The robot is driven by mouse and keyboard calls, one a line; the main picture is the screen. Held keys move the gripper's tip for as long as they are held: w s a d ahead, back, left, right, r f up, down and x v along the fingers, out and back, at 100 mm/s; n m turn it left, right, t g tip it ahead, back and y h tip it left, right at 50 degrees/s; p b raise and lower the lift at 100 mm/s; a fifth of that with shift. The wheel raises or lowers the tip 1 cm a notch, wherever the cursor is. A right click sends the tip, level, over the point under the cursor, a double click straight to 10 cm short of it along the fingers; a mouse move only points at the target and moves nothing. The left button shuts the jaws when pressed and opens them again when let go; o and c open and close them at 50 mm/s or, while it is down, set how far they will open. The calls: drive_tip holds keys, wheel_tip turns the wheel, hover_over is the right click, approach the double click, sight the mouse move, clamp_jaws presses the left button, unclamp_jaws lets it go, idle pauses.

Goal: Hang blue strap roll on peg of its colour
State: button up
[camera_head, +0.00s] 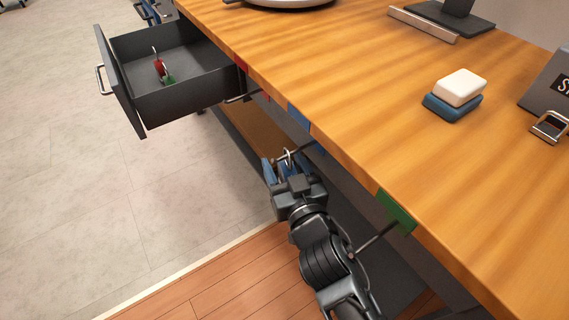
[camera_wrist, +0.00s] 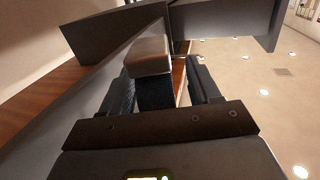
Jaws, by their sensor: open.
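The blue strap roll (camera_head: 287,172) is below the table edge, its pale metal loop at the peg (camera_head: 308,147) under the blue mark (camera_head: 298,118). The loop appears to be around that peg, but the contact is too small to be sure. My gripper (camera_head: 285,172) is open, with its fingers on either side of the roll. In the wrist view the roll (camera_wrist: 155,94) shows as a dark blue band under a pale metal part, between the fingers of my gripper (camera_wrist: 165,90). My gripper hides its lower part in the head view.
A green mark (camera_head: 396,210) with its peg is nearer, and a red mark (camera_head: 243,66) is farther along the edge. The open drawer (camera_head: 188,97) holds small red and green items. A white-and-blue block (camera_head: 458,89) and a buckled item (camera_head: 549,126) lie on the table.

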drive_tip(key=v, duration=0.7)
drive_tip(key=shift+s, duration=0.4)
drive_tip(key=shift+s+d, duration=0.1)
